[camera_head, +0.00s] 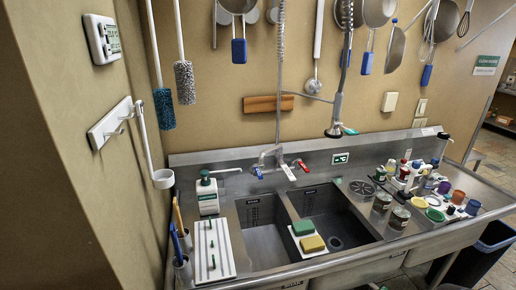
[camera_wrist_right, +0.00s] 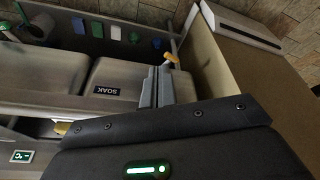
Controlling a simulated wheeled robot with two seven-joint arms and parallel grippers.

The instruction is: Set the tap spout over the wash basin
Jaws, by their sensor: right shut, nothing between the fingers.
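In the head view the wall tap (camera_head: 270,154) stands behind the double sink, with a blue handle (camera_head: 259,172) on the left and a red handle (camera_head: 301,165) on the right. Its short spout (camera_head: 287,171) points forward, near the divider between the left basin (camera_head: 262,245) and the right basin (camera_head: 345,213). Basin labels are too small to read there, so I cannot tell which is the wash basin. In the right wrist view my right gripper (camera_wrist_right: 157,72) is shut and empty, in front of the sink front marked SOAK (camera_wrist_right: 108,91). My left gripper is out of view.
A spray head (camera_head: 335,130) hangs to the right of the tap. Green and yellow sponges (camera_head: 312,243) lie on a white holder over the right basin. A soap bottle (camera_head: 207,193) and ribbed white tray (camera_head: 211,250) stand left. Jars and bottles (camera_head: 405,180) crowd the right counter.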

